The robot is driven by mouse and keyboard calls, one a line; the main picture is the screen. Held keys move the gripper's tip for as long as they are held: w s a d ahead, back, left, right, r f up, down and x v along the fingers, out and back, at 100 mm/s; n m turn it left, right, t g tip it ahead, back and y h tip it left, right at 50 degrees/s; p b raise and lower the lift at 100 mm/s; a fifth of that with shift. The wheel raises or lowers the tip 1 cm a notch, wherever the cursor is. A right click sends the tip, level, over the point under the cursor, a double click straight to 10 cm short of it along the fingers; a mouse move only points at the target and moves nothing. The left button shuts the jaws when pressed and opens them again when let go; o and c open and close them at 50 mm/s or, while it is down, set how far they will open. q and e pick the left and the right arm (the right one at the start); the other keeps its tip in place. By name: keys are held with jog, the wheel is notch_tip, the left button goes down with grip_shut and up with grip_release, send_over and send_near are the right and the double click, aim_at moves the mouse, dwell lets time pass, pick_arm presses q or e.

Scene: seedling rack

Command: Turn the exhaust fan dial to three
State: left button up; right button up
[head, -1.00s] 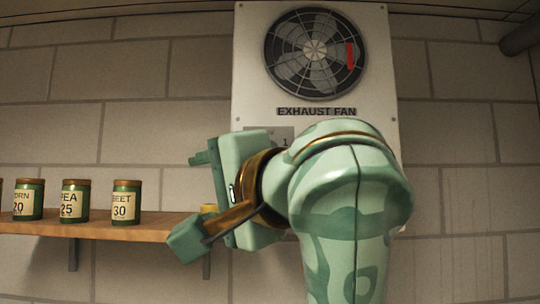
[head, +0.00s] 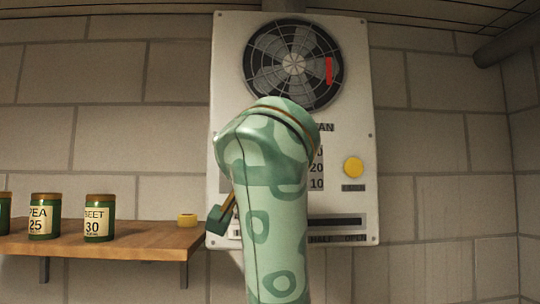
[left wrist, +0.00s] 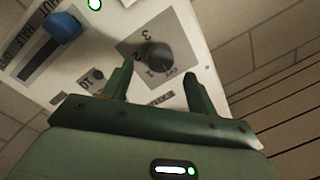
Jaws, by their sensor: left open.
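The exhaust fan dial (left wrist: 158,60) is a dark round knob on a grey square plate in the left wrist view, with 1, 2 and 3 printed around it. I cannot tell where its pointer stands. My left gripper (left wrist: 157,72) is open, with its two green fingers on either side of the dial's near edge. I cannot tell whether they touch it. My right gripper is not in view.
A yellow button (head: 353,167) is on the panel's right side. A slider with a blue handle (left wrist: 62,28) is near the dial.

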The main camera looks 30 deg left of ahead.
pick_arm(q)
jog(key=p+x, duration=0.1)
jog(key=x, duration=0.3)
jog(key=c, duration=1)
